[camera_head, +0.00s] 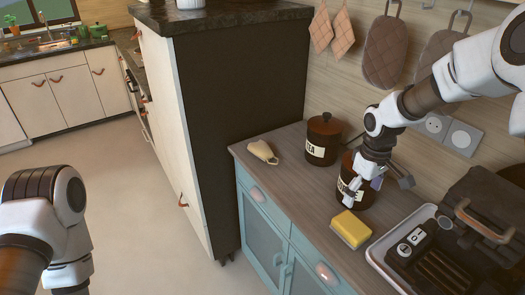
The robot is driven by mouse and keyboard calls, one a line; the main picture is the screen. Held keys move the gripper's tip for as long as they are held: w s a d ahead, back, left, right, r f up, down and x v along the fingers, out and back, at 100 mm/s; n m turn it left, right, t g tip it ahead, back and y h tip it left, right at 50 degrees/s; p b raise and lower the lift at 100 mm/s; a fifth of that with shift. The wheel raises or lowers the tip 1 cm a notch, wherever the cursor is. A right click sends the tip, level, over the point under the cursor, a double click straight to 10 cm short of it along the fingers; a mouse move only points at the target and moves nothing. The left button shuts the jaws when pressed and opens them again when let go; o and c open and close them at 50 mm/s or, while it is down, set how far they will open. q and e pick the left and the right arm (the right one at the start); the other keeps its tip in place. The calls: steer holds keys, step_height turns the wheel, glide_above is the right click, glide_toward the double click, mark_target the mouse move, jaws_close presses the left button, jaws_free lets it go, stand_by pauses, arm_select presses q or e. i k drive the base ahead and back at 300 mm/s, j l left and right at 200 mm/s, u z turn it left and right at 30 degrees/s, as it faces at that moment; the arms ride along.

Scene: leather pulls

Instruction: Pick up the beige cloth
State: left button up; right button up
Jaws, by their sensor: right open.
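The beige cloth (263,151) lies crumpled on the wooden counter, near its back left corner and left of the dark canister labelled TEA. My right gripper (377,188) is open and empty. It is in front of a second dark canister and above the counter, to the right of the cloth and apart from it. My left arm shows at the lower left, but its gripper is out of the picture.
The TEA canister (323,140) stands beside the cloth. A second canister (352,190) is partly hidden by my right gripper. A yellow sponge (350,230) lies near the front edge, left of a white tray (378,250) holding a black appliance. A tall cabinet (240,120) rises left of the counter.

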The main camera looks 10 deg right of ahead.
mark_target(261, 150)
steer(key=i+l+u, duration=0.1)
steer(key=i+u, duration=0.2)
steer(key=i, duration=0.25)
steer(key=i+l+u, duration=0.3)
steer(key=i, duration=0.2)
